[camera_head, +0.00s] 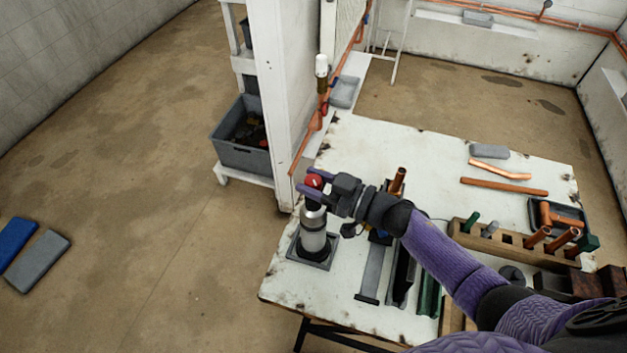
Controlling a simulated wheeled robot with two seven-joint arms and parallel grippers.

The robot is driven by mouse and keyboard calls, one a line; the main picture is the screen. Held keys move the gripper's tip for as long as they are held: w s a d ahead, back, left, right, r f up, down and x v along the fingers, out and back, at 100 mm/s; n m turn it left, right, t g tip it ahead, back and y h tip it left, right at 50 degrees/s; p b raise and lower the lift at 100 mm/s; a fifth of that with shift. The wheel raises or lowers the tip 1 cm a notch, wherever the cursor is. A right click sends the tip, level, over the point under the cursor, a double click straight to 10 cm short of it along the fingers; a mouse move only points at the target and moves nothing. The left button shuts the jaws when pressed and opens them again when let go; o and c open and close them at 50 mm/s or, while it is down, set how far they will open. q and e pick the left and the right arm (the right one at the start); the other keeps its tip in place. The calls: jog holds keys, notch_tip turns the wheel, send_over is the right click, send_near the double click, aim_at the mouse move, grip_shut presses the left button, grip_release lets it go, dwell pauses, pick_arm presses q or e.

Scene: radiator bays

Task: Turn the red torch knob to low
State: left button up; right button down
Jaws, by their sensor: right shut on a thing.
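The red torch knob (314,181) sits at the top of the torch (313,232), near the left edge of the white worktable (410,155). The torch has a grey cylinder body and stands upright on a dark square base (313,258). My right gripper (312,184) reaches in from the right, with purple fingertips on either side of the red knob. It is shut on the knob and hides part of it. The knob's setting is too small to read. My left gripper is not in view.
Copper pipes (503,188), a wooden rack (515,245) and a dark tray (560,216) are on the table's right side. Long tools lie under my right arm. A white pillar (283,90) and a grey crate (240,155) stand behind. The floor at left is mostly clear.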

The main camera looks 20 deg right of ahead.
dwell(0.4)
jog(key=shift+c, duration=1.2)
grip_release()
jog(key=v, duration=1)
jog(key=shift+w, duration=0.1)
